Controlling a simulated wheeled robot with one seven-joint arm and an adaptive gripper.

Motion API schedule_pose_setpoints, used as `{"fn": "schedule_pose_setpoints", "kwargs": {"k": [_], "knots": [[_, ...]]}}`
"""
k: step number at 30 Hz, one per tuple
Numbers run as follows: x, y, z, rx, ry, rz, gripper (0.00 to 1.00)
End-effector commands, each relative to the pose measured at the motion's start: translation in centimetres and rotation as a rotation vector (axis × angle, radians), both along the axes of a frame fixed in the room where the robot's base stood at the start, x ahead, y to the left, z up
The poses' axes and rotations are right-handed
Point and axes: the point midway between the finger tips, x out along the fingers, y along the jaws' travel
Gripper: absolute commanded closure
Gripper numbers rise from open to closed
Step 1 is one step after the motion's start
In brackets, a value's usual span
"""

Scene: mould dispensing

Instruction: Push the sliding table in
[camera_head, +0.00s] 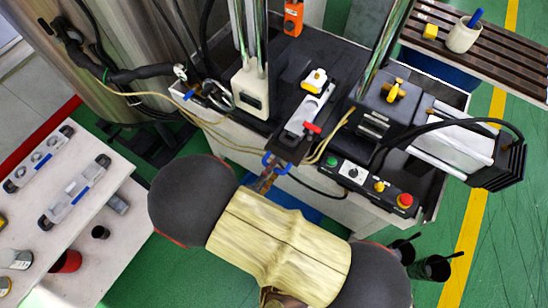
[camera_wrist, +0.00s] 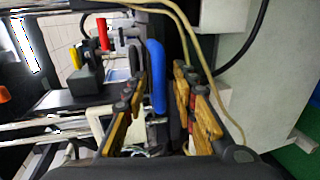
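The sliding table carries a metal fixture (camera_head: 308,112) with a red clamp handle and a yellow-topped white part, on the black machine bed. A blue U-shaped handle (camera_head: 278,164) sticks out at its near end. My gripper (camera_head: 268,178) is at this handle, its fingers partly hidden under my wrist. In the wrist view the blue handle (camera_wrist: 156,75) stands between the two fingers of my gripper (camera_wrist: 160,85). The fingers are apart, with visible gaps beside the handle, so my gripper looks open. Whether a finger touches the handle is unclear.
A control panel (camera_head: 367,180) with knobs and a red button is right of the handle. Yellow hoses (camera_head: 212,135) run close to my gripper. A white table (camera_head: 95,215) with mould parts stands at left. Black cups (camera_head: 430,267) are at lower right.

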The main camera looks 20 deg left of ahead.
Motion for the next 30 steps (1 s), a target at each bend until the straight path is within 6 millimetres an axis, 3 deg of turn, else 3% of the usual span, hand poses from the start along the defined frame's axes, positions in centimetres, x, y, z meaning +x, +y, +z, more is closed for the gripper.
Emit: {"fn": "schedule_pose_setpoints", "kwargs": {"k": [9, 23, 30], "knots": [[-0.03, -0.17, -0.10, 0.000, 0.000, 0.001, 0.73], [-0.03, -0.17, -0.10, 0.000, 0.001, 0.001, 0.99], [-0.04, -0.17, -0.11, 0.000, 0.001, 0.001, 1.00]]}}
